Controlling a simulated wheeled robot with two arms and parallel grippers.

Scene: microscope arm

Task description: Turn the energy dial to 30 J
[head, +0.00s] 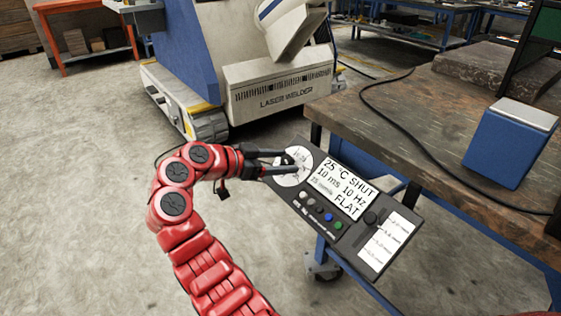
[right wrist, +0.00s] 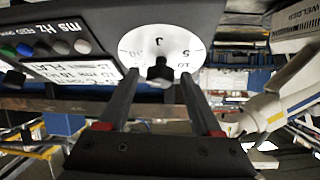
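The energy dial is a white disc (head: 287,179) with printed marks at the left end of a dark control panel (head: 337,238). In the right wrist view the dial face (right wrist: 160,35) shows a J and numbers such as 5 and 10. Its black knob (right wrist: 160,72) stands in the lower part of the face; I cannot read its pointer. My right gripper (head: 293,162) is over the dial in the head view. In the right wrist view its fingers (right wrist: 160,77) are apart, one on each side of the knob, with visible gaps. My left gripper is not in view.
The panel has a display (head: 344,187) reading 25 °C, SHUT, 10 ms, 10 Hz, FLAT, and several small coloured buttons. A worktable (head: 430,125) with a blue box (head: 508,145) and a black cable is to the right. A laser welder (head: 280,88) stands behind. The floor at left is clear.

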